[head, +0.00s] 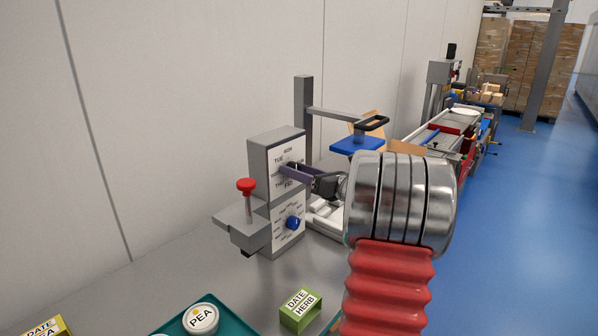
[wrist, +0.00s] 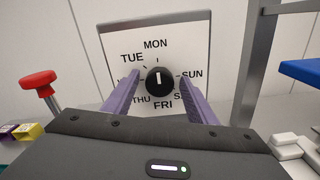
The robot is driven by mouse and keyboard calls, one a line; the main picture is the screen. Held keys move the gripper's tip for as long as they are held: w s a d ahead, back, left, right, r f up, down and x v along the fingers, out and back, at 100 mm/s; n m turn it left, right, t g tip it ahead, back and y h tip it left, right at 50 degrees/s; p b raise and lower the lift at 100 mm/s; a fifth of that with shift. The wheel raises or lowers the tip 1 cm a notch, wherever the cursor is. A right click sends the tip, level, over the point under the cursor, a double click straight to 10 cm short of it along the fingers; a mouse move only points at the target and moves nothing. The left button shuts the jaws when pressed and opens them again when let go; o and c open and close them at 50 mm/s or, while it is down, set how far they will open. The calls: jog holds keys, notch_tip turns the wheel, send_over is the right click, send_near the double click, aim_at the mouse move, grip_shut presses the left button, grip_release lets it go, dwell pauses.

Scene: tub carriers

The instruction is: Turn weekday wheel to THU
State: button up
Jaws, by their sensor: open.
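The weekday wheel is a black round knob (wrist: 160,81) on a white dial plate (wrist: 180,38) in the wrist view. Its white pointer mark points up towards MON. TUE, SUN and FRI are readable; THU (wrist: 141,99) is at lower left, close to the left finger. The labels between TUE and THU and between FRI and SUN are partly hidden by the fingers. My gripper (wrist: 160,77) is open, with one purple finger on either side of the knob. Contact cannot be told. In the head view my gripper (head: 286,170) reaches the upper dial of the grey box (head: 264,158) and hides the knob.
A blue knob (head: 293,222) sits on a lower dial of the same box. A red-topped plunger (head: 246,186) stands left of it. A green DATE HERB block (head: 300,309) and a PEA tub (head: 201,318) lie in front. A grey post (head: 303,115) rises behind.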

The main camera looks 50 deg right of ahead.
jog(key=shift+c, duration=0.4)
jog(key=c, duration=0.9)
jog(key=shift+d, duration=0.25)
jog(key=shift+c, duration=0.4)
jog(key=shift+a, duration=0.15)
